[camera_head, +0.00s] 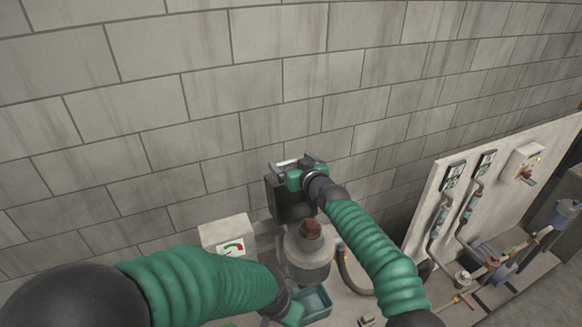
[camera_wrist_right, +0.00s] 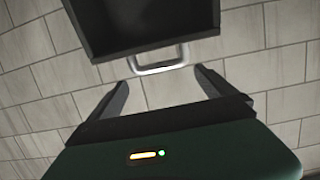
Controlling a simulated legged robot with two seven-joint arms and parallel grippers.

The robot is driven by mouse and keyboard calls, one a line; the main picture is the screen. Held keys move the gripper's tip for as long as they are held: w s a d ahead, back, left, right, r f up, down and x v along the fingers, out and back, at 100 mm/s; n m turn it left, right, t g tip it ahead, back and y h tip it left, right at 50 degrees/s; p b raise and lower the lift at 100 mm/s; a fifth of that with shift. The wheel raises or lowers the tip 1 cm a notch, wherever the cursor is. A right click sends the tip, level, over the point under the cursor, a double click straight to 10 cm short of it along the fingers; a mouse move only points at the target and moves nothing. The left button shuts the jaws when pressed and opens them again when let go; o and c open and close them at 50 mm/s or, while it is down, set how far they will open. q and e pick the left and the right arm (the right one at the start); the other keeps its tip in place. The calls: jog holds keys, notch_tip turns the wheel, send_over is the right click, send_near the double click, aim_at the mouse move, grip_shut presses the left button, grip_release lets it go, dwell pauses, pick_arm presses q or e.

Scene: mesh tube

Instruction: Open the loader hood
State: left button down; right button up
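The loader hood (camera_head: 290,207) is a dark box against the block wall in the head view. Its dark underside or face (camera_wrist_right: 140,22) fills the top of the right wrist view. A silver U-shaped handle (camera_wrist_right: 158,62) sticks out from its edge. My right gripper (camera_wrist_right: 161,78) is open, with its two dark fingers spread to either side of the handle and not touching it. In the head view my right gripper (camera_head: 299,174) is at the top of the hood and partly covers it.
A grey cylindrical machine part (camera_head: 307,258) with a brown top stands below the hood. A panel with pipes (camera_head: 480,190) stands at right.

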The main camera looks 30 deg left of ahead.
jog(key=shift+s+f, duration=0.1)
jog(key=shift+f, duration=0.1)
jog(key=shift+f+b, duration=0.1)
jog(key=shift+b, duration=0.2)
jog(key=b+v, duration=1.1)
jog(key=v, duration=0.6)
jog(key=shift+a, duration=0.2)
